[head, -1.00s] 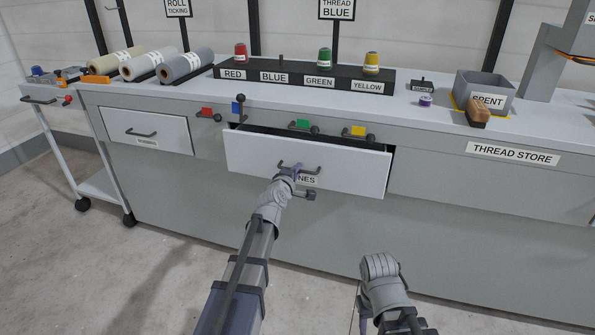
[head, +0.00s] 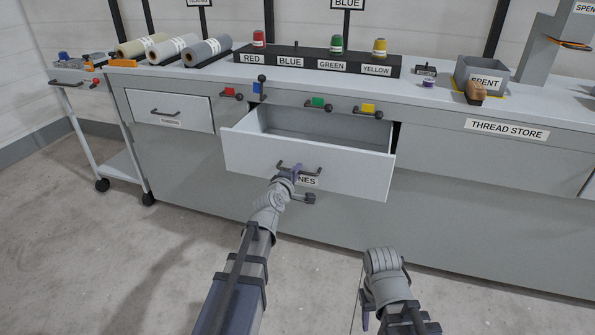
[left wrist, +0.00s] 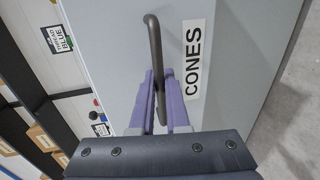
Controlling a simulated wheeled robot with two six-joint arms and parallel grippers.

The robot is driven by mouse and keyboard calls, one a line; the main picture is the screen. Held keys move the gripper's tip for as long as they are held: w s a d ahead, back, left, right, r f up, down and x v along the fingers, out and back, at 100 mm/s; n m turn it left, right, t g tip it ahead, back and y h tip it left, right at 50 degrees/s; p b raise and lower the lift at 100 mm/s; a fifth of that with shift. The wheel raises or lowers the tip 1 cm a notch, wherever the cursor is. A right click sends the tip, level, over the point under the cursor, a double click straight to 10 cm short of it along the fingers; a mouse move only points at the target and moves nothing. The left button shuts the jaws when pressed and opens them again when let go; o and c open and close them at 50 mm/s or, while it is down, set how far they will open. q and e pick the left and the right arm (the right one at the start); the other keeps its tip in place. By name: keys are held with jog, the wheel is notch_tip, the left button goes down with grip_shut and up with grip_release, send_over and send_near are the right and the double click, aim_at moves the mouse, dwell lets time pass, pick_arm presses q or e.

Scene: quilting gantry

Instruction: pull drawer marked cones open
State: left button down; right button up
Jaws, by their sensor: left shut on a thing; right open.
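The drawer marked CONES (head: 345,173) stands partly open from the grey counter in the head view. The part of its inside that shows (head: 320,133) looks empty. Its dark bar handle (head: 315,171) is on the front; in the left wrist view the handle (left wrist: 152,40) runs beside the CONES label (left wrist: 194,60). My left gripper (head: 289,172) is shut on the handle, its purple fingers (left wrist: 163,98) on either side of the bar. My right gripper (head: 366,318) is open and empty, low in front of the counter, partly hidden by its own wrist.
A closed drawer (head: 172,112) is to the left. A rack (head: 318,63) with red, green and yellow cones stands on the counter. Small coloured levers (head: 318,103) line the counter edge above the open drawer. A trolley (head: 85,100) is at left. The floor in front is clear.

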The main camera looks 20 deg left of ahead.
pick_arm(q)
jog(key=c, duration=1.2)
grip_release()
jog(key=p+v, duration=0.1)
jog(key=v, duration=0.6)
jog(key=shift+s+r+p, duration=0.1)
jog(key=shift+s+p, duration=0.2)
jog(key=shift+s, duration=0.1)
